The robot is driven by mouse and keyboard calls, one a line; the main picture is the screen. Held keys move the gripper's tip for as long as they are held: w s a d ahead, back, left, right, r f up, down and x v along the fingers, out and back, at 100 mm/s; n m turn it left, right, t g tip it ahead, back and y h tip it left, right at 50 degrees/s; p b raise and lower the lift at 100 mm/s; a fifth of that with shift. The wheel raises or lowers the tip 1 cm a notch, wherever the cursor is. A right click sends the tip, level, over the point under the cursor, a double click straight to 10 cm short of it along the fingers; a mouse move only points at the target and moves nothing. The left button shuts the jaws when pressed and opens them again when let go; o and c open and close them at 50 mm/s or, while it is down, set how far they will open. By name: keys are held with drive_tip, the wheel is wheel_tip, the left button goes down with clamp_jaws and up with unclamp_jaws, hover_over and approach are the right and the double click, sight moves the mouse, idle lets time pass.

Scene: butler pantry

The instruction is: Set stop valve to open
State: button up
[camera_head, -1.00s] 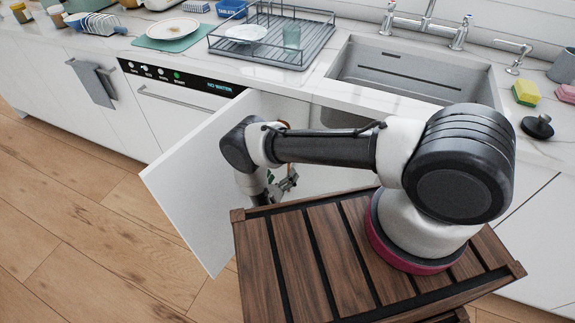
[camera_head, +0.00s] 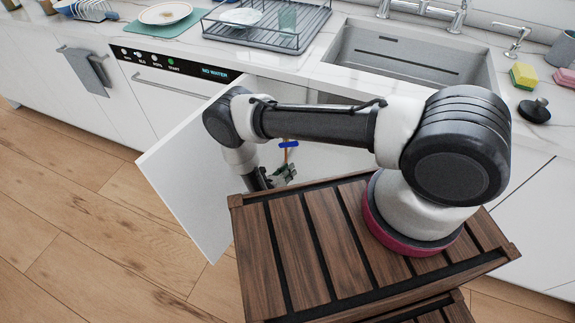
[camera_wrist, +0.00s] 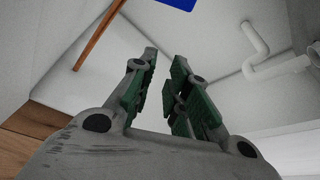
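The stop valve shows a blue handle (camera_head: 289,144) on a copper-coloured pipe inside the open sink cabinet. In the wrist view, part of a blue piece (camera_wrist: 178,4) is cut off by the top edge, and a copper-coloured pipe (camera_wrist: 100,33) runs at upper left. My gripper (camera_head: 285,172) is inside the cabinet opening, below the blue handle and apart from it. In the wrist view my gripper (camera_wrist: 163,58) has its green-padded fingers parted by a narrow gap, with nothing between them. The valve body is not clearly visible.
The white cabinet door (camera_head: 190,180) stands open left of my arm. White drain pipes (camera_wrist: 255,50) are at the right inside the cabinet. The dishwasher panel (camera_head: 175,64) reads "NO WATER". The sink (camera_head: 410,65) is above. Wood floor at left is clear.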

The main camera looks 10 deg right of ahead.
drive_tip(key=x, duration=0.8)
drive_tip(key=shift+w+d+f, duration=0.1)
drive_tip(key=shift+w+d, duration=0.15)
drive_tip(key=shift+d, duration=0.1)
clamp_jaws()
drive_tip(key=shift+w+a+r, duration=0.2)
drive_tip(key=shift+a+r, duration=0.1)
drive_tip(key=shift+r, duration=0.3)
drive_tip(key=shift+w+a+r, duration=0.2)
drive_tip(key=shift+a+r, duration=0.1)
drive_tip(key=shift+r, duration=0.25)
drive_tip(key=shift+w+a+r, duration=0.2)
drive_tip(key=shift+a+r, duration=0.1)
drive_tip(key=shift+r, duration=0.3)
drive_tip(key=shift+r, duration=0.55)
drive_tip(key=shift+w+a+r, duration=0.2)
drive_tip(key=shift+a+r, duration=0.1)
drive_tip(key=shift+r, duration=0.3)
drive_tip(key=shift+w+a+r, duration=0.25)
drive_tip(key=shift+a+r, duration=0.05)
drive_tip(key=shift+r, duration=0.3)
drive_tip(key=shift+w+a+r, duration=0.2)
drive_tip(key=shift+a+r, duration=0.1)
drive_tip(key=shift+r, duration=0.35)
